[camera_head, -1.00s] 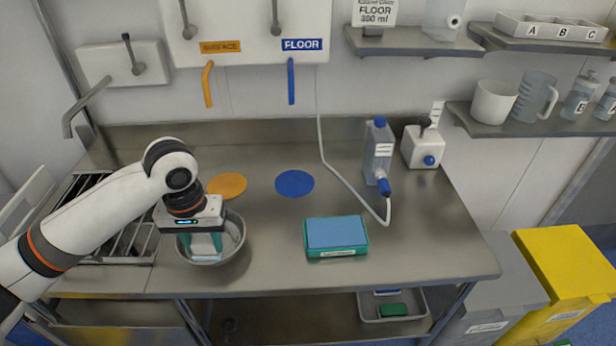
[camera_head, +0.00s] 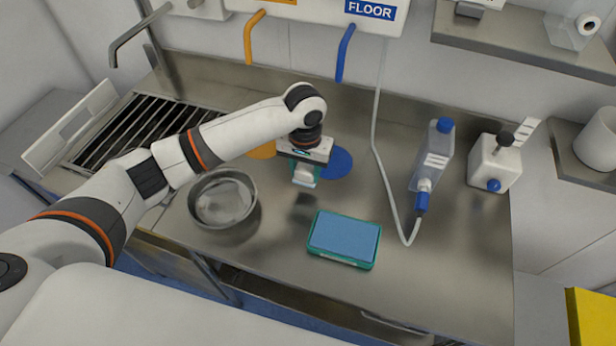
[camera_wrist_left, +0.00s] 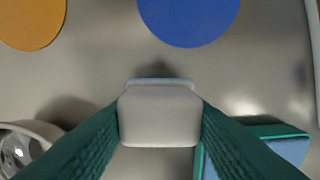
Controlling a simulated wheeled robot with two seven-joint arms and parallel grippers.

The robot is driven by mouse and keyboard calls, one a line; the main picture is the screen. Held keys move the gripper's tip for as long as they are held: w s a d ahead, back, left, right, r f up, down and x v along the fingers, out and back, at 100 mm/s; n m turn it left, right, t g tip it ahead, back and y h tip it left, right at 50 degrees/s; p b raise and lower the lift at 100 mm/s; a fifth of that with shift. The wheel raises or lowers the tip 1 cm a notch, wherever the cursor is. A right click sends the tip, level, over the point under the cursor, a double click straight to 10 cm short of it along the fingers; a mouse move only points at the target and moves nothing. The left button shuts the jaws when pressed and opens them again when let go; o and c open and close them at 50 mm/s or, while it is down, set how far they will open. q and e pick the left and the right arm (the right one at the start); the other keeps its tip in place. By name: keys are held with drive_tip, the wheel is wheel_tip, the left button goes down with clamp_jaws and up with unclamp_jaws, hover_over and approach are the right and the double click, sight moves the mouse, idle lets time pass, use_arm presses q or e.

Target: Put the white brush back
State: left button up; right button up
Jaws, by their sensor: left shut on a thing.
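My left gripper (camera_head: 304,172) is shut on the white brush (camera_head: 305,177) and holds it above the steel worktop, just left of and in front of the blue disc (camera_head: 337,162). In the left wrist view the brush (camera_wrist_left: 159,117) is a pale block with a light bluish edge, between the two green fingers. The blue disc (camera_wrist_left: 188,18) and the orange disc (camera_wrist_left: 30,22) lie ahead of it there. The orange disc (camera_head: 263,150) is partly hidden behind my arm in the head view. My right gripper is out of view.
A steel bowl (camera_head: 223,199) stands left of the gripper. A green tray with a blue pad (camera_head: 343,238) lies in front, to the right. A bottle (camera_head: 432,155) with a hose and a white container (camera_head: 494,161) stand at the right. Worktop between them is clear.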

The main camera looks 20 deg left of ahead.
sight(307, 181)
use_arm(q)
drive_tip(key=shift+w+d+f, duration=0.1)
drive_tip(key=shift+d+f, duration=0.05)
drive_tip(key=shift+f, duration=2)
drive_tip(key=o, duration=0.9)
drive_tip(key=shift+f, duration=0.15)
wheel_tip(307, 181, up, 12)
drive_tip(key=shift+r, duration=0.2)
